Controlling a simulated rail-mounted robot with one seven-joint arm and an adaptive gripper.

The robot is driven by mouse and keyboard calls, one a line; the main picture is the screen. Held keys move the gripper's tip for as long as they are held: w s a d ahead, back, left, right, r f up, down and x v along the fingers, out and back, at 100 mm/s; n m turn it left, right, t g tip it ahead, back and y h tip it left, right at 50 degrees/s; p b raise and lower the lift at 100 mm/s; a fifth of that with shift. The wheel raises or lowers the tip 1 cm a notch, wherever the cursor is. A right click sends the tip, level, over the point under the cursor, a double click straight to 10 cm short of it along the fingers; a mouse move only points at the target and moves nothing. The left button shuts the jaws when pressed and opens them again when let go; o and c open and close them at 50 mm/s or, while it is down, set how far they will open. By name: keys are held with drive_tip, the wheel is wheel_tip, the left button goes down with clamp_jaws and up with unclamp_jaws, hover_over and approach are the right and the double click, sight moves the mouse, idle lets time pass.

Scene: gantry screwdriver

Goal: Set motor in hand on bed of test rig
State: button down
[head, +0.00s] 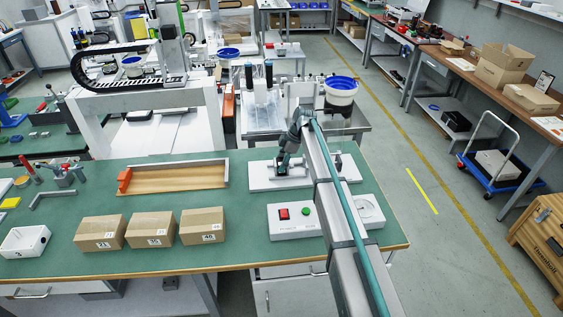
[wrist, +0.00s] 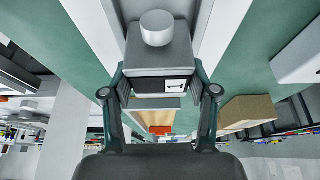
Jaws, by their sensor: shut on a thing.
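My gripper (wrist: 160,95) is shut on the motor (wrist: 155,56), a grey block with a pale round cylinder and a small label, between its two fingers in the wrist view. In the head view my gripper (head: 283,166) is over the left part of the test rig (head: 260,183), a white base plate on the green bench. The motor is too small and covered to make out there. I cannot tell whether it touches the bed or hangs just above it.
A control box (head: 297,231) with red and green buttons stands in front of the rig. A wooden tray (head: 178,180) lies to the left. Several cardboard boxes (head: 150,232) line the front, with a white bin (head: 24,242) at far left. Green bench between tray and boxes is clear.

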drive_tip(key=shift+c, duration=1.5)
unclamp_jaws()
drive_tip(key=b+v, duration=0.2)
drive_tip(key=v, duration=1)
drive_tip(key=shift+b, duration=0.35)
drive_tip(key=shift+d, duration=0.1)
